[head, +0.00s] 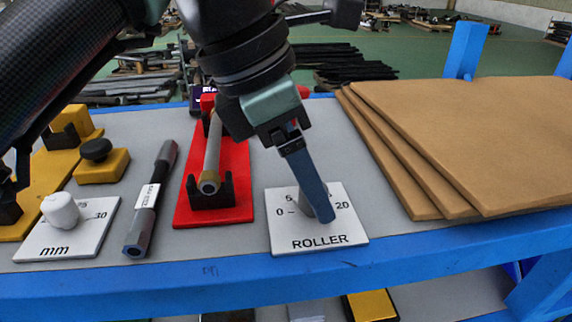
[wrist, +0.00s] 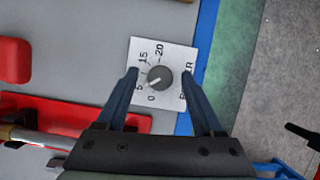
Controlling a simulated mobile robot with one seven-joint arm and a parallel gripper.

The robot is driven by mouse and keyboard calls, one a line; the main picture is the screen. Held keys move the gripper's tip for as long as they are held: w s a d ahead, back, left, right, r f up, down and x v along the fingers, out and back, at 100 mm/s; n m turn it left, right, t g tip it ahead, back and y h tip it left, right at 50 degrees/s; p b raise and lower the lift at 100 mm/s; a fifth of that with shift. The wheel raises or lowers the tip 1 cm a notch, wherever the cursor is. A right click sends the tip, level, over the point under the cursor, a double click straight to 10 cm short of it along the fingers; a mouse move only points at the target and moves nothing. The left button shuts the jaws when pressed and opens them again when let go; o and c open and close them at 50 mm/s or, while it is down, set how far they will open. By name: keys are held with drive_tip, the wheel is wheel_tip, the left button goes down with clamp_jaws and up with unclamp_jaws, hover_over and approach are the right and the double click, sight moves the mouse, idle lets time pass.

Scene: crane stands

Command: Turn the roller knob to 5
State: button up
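The roller knob (wrist: 159,77) is a round grey knob on a white plate (wrist: 175,55) with a printed scale. In the wrist view its pale mark points to the lower left, toward the 0 and 5 side; the exact reading is too small to tell. In the head view the plate (head: 345,235) reads ROLLER, and the knob (head: 304,203) is partly hidden behind a finger. My gripper (head: 320,212) reaches down over the plate. In the wrist view my gripper (wrist: 159,72) is open, with one finger on each side of the knob and gaps between.
A red tray (head: 233,205) with a metal roller (head: 212,150) stands left of the plate. A dark tool (head: 152,200) and a second white plate (head: 90,240) marked mm lie farther left. Brown sheets (head: 470,130) are stacked at right. A blue edge (head: 230,282) runs along the front.

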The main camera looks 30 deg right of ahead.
drive_tip(key=v, duration=1.3)
drive_tip(key=shift+b, duration=0.45)
